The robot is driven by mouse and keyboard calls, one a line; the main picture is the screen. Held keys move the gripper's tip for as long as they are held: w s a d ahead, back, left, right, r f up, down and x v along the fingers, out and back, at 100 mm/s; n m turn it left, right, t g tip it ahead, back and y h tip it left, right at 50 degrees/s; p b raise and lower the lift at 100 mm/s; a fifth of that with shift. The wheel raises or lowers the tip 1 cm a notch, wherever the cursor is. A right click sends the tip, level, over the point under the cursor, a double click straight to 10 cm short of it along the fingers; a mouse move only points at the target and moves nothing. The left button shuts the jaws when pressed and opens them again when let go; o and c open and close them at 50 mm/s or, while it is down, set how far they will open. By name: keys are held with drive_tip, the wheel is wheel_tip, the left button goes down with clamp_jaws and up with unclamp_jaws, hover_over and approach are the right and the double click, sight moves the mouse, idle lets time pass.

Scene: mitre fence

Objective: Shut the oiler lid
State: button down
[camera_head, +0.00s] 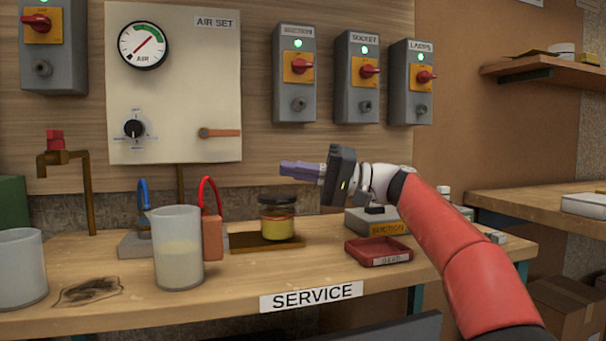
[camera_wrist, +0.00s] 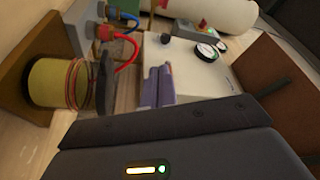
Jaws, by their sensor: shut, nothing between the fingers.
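The oiler appears to be the squat jar (camera_head: 278,225) with yellow contents, upright on a dark wooden board behind the counter's middle. Its dark lid (camera_head: 277,200) lies roughly level across the jar's top; I cannot tell whether it is fully seated. In the wrist view the yellow jar (camera_wrist: 50,83) lies sideways at the left, with the dark lid (camera_wrist: 105,84) seen nearly edge-on. My gripper (camera_head: 284,168) has its purple fingers together and empty, above the jar and apart from the lid. The fingers (camera_wrist: 157,86) also show in the wrist view, right of the lid.
Left of the jar are a red hose loop (camera_head: 209,190) and a blue one (camera_head: 143,194). A red tray (camera_head: 378,252) lies to the right. The counter front by the SERVICE label is clear.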

drive_tip(key=w+d+f, duration=0.2)
drive_tip(key=d, duration=0.7)
drive_tip(key=shift+w+f, duration=0.2)
drive_tip(key=shift+w, duration=0.1)
drive_tip(key=shift+d, duration=0.1)
